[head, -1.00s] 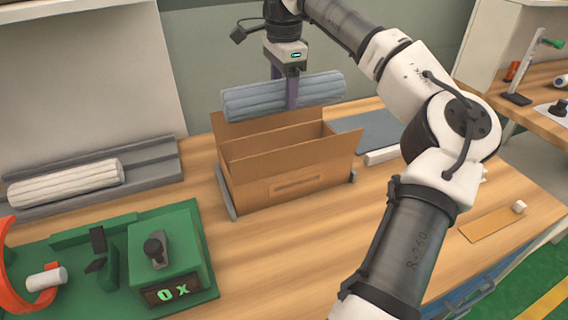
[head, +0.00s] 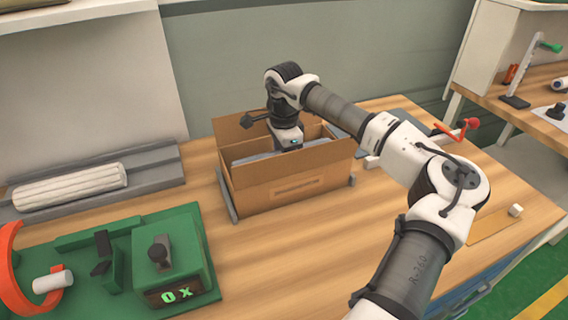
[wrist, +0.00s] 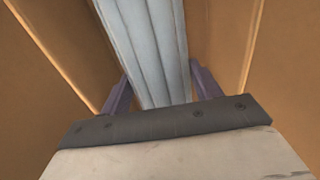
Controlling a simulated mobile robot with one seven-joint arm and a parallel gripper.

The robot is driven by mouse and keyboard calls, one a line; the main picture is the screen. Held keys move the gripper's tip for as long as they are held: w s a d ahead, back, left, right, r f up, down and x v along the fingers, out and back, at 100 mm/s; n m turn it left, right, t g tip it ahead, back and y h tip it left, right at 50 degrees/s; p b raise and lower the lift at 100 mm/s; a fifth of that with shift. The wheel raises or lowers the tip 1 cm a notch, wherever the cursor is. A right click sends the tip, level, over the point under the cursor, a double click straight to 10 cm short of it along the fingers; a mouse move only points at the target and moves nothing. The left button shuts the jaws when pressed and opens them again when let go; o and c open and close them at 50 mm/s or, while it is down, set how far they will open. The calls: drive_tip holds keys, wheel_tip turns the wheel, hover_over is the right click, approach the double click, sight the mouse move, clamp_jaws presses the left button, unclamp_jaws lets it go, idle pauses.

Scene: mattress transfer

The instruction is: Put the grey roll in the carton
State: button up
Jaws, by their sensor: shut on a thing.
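The carton (head: 285,190) stands open on the wooden bench, its flaps up. The grey roll (head: 250,157) is inside the carton, mostly hidden by the front wall, with only a strip of it showing in the head view. In the wrist view the grey roll (wrist: 150,50) runs lengthwise between two brown carton walls. My gripper (wrist: 160,95) reaches down into the carton, with one purple finger on each side of the roll, shut on it. In the head view the fingers are hidden by the carton.
A white roll (head: 70,187) lies in a grey rack (head: 155,170) at left. A green fixture (head: 170,255) with a display and an orange ring (head: 12,270) stand front left. A red-handled tool (head: 462,130) is right of the carton. Bench in front of the carton is clear.

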drive_tip(key=shift+f, duration=1.35)
drive_tip(key=shift+f, duration=0.15)
drive_tip(key=o, duration=1.2)
wheel_tip(320, 180, up, 12)
drive_tip(key=shift+r+b, duration=0.2)
drive_tip(key=shift+b, duration=0.75)
